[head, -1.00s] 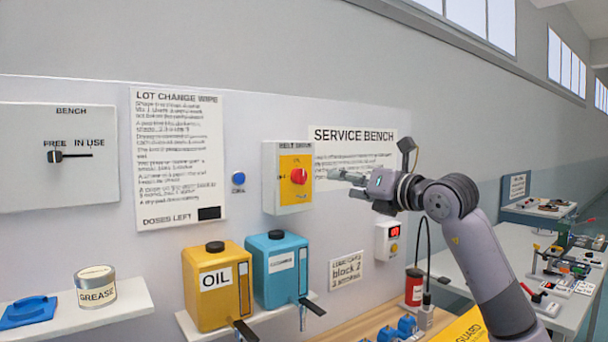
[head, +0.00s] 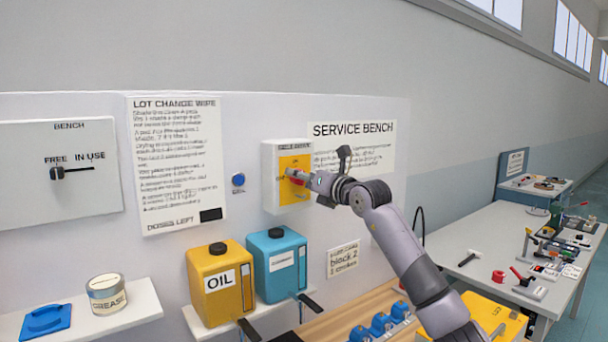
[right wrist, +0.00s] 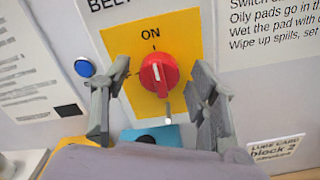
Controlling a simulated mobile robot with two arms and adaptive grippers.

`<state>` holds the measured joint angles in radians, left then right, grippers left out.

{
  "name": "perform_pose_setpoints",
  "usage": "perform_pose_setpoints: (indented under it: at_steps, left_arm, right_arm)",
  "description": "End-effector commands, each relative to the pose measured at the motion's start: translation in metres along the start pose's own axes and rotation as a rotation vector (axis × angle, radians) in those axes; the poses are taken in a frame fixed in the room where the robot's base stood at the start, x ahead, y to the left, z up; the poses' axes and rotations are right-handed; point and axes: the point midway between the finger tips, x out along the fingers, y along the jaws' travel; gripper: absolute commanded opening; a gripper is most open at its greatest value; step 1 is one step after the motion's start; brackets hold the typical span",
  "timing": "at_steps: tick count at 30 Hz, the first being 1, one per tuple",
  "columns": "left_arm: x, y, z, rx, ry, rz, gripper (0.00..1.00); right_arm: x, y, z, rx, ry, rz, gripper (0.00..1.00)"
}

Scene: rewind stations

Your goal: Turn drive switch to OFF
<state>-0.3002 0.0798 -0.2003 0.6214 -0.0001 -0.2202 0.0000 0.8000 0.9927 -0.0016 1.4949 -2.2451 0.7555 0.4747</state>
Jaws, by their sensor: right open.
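The drive switch is a red rotary knob (right wrist: 159,74) on a yellow plate (right wrist: 187,35) of a white wall box (head: 270,184). The right wrist view shows "ON" above the knob and a pale mark on the knob's face. My right gripper (right wrist: 157,97) is open, one finger on each side of the knob, with no clear contact visible. In the head view my right gripper (head: 304,178) is at the box front and partly covers the knob. Where "OFF" is printed cannot be read. My left gripper is not in view.
A blue button (head: 238,180) is on the wall left of the box. Below stand a yellow oil can (head: 210,300) and a blue can (head: 268,285) on a shelf. A lube card (head: 343,260) hangs lower right. The wall around the box is mostly flat.

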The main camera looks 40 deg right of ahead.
Motion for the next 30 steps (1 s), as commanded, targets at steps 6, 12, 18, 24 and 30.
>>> perform_pose_setpoints:
  at_steps: [6,12,18,24,30]
  left_arm:
    - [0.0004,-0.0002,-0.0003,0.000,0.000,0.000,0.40]
    - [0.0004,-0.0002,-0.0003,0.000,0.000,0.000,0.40]
    - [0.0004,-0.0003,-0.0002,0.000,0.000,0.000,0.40]
    - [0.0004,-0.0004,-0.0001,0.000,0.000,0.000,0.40]
    - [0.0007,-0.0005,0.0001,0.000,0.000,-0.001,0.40]
  right_arm:
    - [-0.0002,-0.0002,-0.0002,0.000,0.000,0.000,0.51]
    - [-0.0004,-0.0003,-0.0001,0.000,0.000,0.000,0.38]
    - [-0.0004,-0.0004,-0.0001,0.000,0.000,-0.001,0.24]
    - [-0.0005,-0.0005,0.0000,0.000,0.000,-0.001,0.11]
    - [-0.0005,-0.0006,0.0000,-0.004,0.000,-0.001,0.06]
